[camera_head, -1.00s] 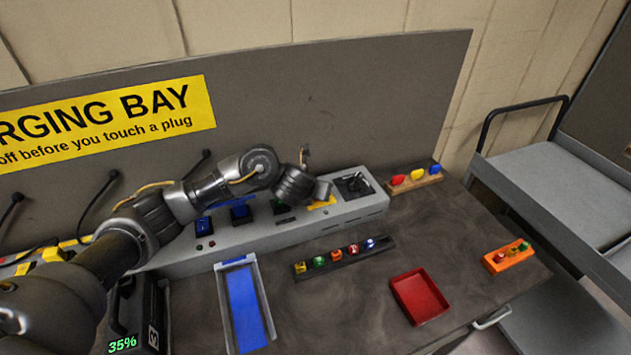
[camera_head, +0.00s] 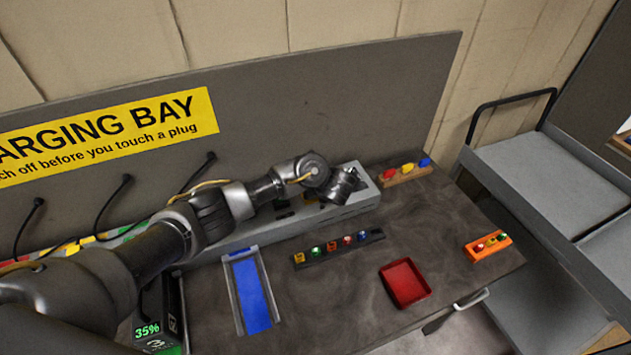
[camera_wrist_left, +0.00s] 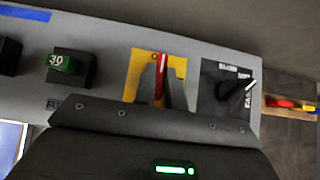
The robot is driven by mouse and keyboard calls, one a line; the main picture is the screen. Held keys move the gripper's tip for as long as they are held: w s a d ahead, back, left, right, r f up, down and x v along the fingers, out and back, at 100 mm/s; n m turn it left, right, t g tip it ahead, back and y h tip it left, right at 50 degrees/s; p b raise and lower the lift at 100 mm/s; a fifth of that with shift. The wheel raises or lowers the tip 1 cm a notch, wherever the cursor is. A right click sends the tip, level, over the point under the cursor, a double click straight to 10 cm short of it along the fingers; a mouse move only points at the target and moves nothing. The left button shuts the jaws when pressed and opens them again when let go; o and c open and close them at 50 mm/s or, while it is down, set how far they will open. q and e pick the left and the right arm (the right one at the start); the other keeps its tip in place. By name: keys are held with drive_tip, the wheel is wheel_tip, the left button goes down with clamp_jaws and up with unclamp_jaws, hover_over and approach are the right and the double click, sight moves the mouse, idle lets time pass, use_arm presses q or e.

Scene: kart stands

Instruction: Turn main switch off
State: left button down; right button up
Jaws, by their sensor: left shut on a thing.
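The main switch shows in the left wrist view as a red lever (camera_wrist_left: 160,72) on a yellow plate (camera_wrist_left: 178,62), set in the grey panel. The two fingers of my left gripper (camera_wrist_left: 161,92) stand on either side of the lever and are shut on it. In the head view my left gripper (camera_head: 343,188) is over the right part of the grey panel (camera_head: 290,228) and hides most of the switch. My right gripper is not in view.
A blue-bottomed tray (camera_head: 252,292), a button strip (camera_head: 338,249), a red tray (camera_head: 405,283) and an orange block (camera_head: 488,246) lie on the table in front. A grey cart (camera_head: 540,190) stands at right.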

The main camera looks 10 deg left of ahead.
use_arm(q)
drive_tip(key=shift+w, duration=0.1)
idle(0.5)
drive_tip(key=c, duration=1.5)
unclamp_jaws()
drive_tip(key=shift+o, duration=0.2)
drive_tip(key=p+v, duration=0.2)
drive_tip(key=v, duration=0.8)
drive_tip(key=shift+d+r, duration=0.25)
drive_tip(key=shift+r, duration=0.05)
